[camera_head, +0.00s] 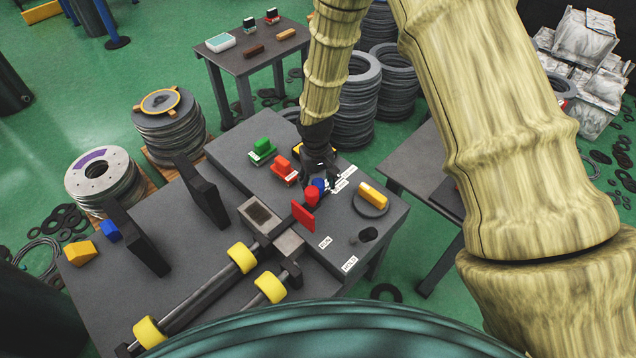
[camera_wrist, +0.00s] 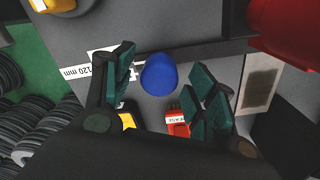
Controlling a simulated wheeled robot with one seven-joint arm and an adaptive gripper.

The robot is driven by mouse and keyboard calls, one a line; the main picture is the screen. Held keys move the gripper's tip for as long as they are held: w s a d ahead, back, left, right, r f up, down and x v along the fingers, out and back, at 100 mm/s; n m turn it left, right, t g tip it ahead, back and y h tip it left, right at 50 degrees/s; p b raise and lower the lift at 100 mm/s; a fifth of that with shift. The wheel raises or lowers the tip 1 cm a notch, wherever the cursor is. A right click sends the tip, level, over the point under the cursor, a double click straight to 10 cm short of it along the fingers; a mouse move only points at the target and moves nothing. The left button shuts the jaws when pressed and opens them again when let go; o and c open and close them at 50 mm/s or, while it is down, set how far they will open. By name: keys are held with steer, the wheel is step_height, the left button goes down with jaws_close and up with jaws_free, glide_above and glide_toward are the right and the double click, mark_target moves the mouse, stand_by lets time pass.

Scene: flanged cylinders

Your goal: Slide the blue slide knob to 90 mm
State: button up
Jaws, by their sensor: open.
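The blue slide knob (camera_wrist: 160,75) shows as a rounded blue cap in the wrist view, between and just beyond the fingertips of my gripper (camera_wrist: 163,88). My gripper is open, with one teal-padded finger on each side of the knob and gaps visible on both sides. In the head view the blue knob (camera_head: 319,185) is partly hidden by my gripper (camera_head: 322,176), which points down at it. A white label reading 120 mm (camera_wrist: 78,72) lies left of the knob in the wrist view. The scale's other markings are hidden or too small to read.
Yellow-flanged rods (camera_head: 205,290) fill the table's front left.

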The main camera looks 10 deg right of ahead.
steer(key=shift+f, duration=0.45)
jaws_close()
steer(key=shift+s+d+r+p, duration=0.1)
steer(key=shift+s+d+p, duration=0.4)
steer(key=shift+s, duration=0.25)
steer(key=shift+s+d, duration=0.2)
steer(key=shift+s, duration=0.05)
jaws_free()
